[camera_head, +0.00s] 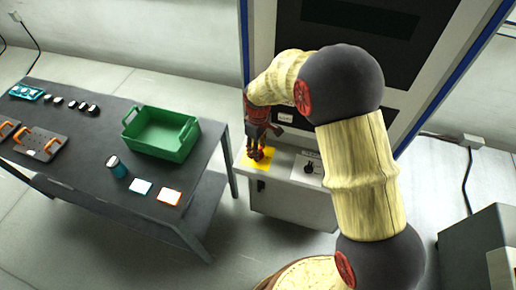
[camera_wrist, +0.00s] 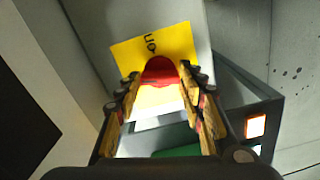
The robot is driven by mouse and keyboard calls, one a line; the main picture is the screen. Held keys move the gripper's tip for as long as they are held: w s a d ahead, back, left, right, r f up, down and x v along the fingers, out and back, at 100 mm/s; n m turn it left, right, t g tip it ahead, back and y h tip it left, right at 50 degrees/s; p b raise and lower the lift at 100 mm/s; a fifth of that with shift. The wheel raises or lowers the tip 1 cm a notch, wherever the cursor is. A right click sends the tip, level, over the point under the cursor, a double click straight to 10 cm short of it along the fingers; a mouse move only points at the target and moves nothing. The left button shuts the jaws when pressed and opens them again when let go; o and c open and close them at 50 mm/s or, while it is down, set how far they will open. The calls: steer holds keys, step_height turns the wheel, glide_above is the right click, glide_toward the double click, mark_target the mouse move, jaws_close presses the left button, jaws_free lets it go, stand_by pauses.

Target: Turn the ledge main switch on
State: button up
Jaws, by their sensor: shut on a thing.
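The ledge main switch is a red knob (camera_head: 257,155) on a yellow plate (camera_head: 270,165), on the pale ledge at the front of the tall machine. In the wrist view the red knob (camera_wrist: 160,70) sits between my fingers, in front of the yellow plate (camera_wrist: 180,40). Black lettering that seems to read "ON" shows on the plate past the knob. My gripper (camera_head: 256,146) comes down from above and is shut on the knob; its fingertips (camera_wrist: 161,80) flank it on both sides. The fingers hide part of the knob, and I cannot tell its exact turn angle.
A black knob (camera_head: 309,168) on a pale plate sits on the ledge, right of the yellow plate. A dark table (camera_head: 80,150) at left holds a green bin (camera_head: 160,150), a dark cylinder (camera_head: 116,167), cards and orange-handled parts. Floor shows between table and ledge.

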steer(key=m, duration=1.1)
steer(key=shift+m, duration=2)
steer(key=o, duration=1.2)
steer(key=shift+r, duration=0.1)
step_height(320, 180, up, 12)
steer(key=shift+f, duration=0.1)
